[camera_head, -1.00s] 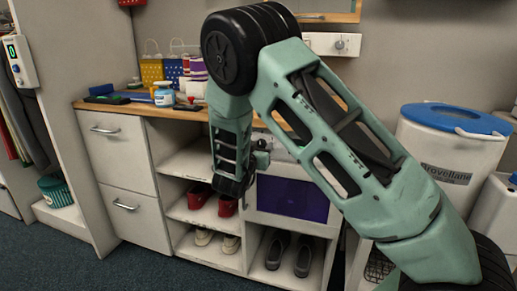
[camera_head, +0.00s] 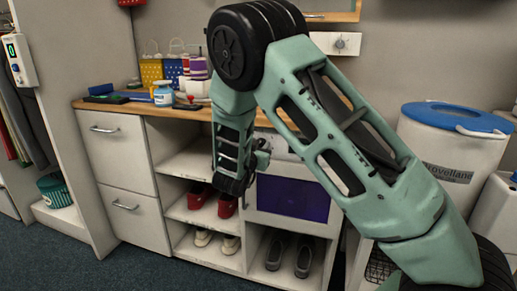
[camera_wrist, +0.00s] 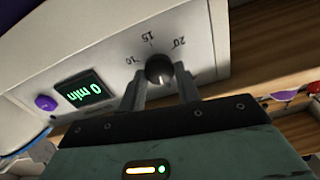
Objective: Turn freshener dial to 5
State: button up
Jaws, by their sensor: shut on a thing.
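The freshener is the white cabinet unit with a purple window (camera_head: 292,198), built in under the counter in the head view. Its dial (camera_wrist: 158,68) is a round dark knob on a white panel in the wrist view, with 10, 15 and 20 legible around it, upside down or tilted. A green display (camera_wrist: 84,90) beside it appears to read 0 min, inverted. My gripper (camera_wrist: 161,87) is shut on the dial, one finger on each side. In the head view my gripper (camera_head: 262,156) is at the panel, and my arm hides most of the dial area.
A purple button (camera_wrist: 46,102) is on the same panel. The wooden counter (camera_head: 190,113) above holds bags, jars and a blue-lidded tub. Shoes stand in cubbies (camera_head: 195,246) below. A white bin (camera_head: 450,150) with a blue lid stands at the right.

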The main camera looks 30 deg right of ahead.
jog(key=m+b, duration=0.1)
jog(key=m, duration=0.1)
jog(key=m+b, duration=0.4)
jog(key=shift+s+d+f, duration=0.1)
jog(key=shift+f, duration=0.15)
jog(key=m+b, duration=0.3)
jog(key=m, duration=0.1)
jog(key=shift+r+b, duration=0.15)
jog(key=shift+b, duration=0.2)
jog(key=o, duration=0.9)
jog(key=shift+o, duration=0.2)
jog(key=shift+s, duration=0.1)
jog(key=p+v, duration=0.3)
jog(key=v, duration=1.4)
jog(key=shift+a, duration=0.25)
